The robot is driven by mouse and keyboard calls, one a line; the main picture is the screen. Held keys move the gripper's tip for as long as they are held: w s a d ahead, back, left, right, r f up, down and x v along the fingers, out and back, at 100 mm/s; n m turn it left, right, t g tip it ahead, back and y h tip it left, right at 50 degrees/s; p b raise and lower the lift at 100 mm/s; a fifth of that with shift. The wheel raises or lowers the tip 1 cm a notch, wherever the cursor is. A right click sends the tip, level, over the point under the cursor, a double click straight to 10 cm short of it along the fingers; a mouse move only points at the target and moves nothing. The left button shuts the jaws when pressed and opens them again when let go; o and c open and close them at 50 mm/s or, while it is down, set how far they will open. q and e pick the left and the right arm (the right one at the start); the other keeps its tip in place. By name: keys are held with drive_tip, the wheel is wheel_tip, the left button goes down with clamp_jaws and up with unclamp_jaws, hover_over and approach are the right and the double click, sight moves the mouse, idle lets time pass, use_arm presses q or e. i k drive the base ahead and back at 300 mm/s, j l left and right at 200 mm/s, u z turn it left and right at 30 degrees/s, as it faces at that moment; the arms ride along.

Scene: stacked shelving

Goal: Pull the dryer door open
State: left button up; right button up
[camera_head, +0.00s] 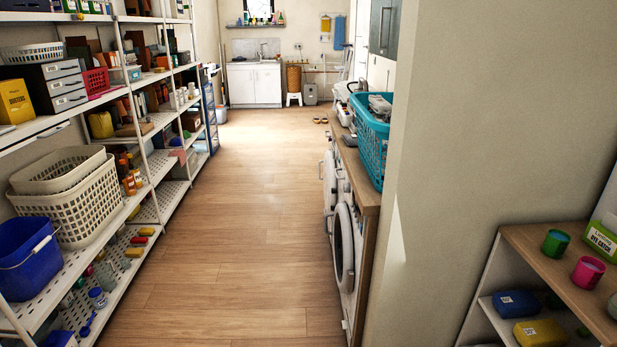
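Two front-loading machines stand in a row under a wooden counter (367,186) at the right of the walkway, seen at a steep angle. The nearer machine's round door (344,248) has a pale rim and faces left into the room; it looks shut. The farther machine's round door (329,183) shows behind it. I cannot tell which of the two is the dryer. Neither of my grippers is in view.
White shelving (150,195) with baskets and bottles lines the left. A wall (470,130) juts out at the near right, beside a low wooden shelf (535,245). A teal basket (371,140) stands on the counter. The wooden floor (235,210) between is clear.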

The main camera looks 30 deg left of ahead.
sight(330, 180)
drive_tip(key=i+j+u, duration=0.2)
drive_tip(key=i+j, duration=0.4)
drive_tip(key=i+j+u, duration=0.2)
drive_tip(key=i+j, duration=0.45)
drive_tip(key=i+j+u, duration=0.15)
drive_tip(key=i+j, duration=0.4)
drive_tip(key=i, duration=0.15)
drive_tip(key=i+j+z, duration=0.2)
drive_tip(key=z, duration=0.2)
drive_tip(key=i+j+z, duration=0.2)
drive_tip(key=j+z, duration=0.15)
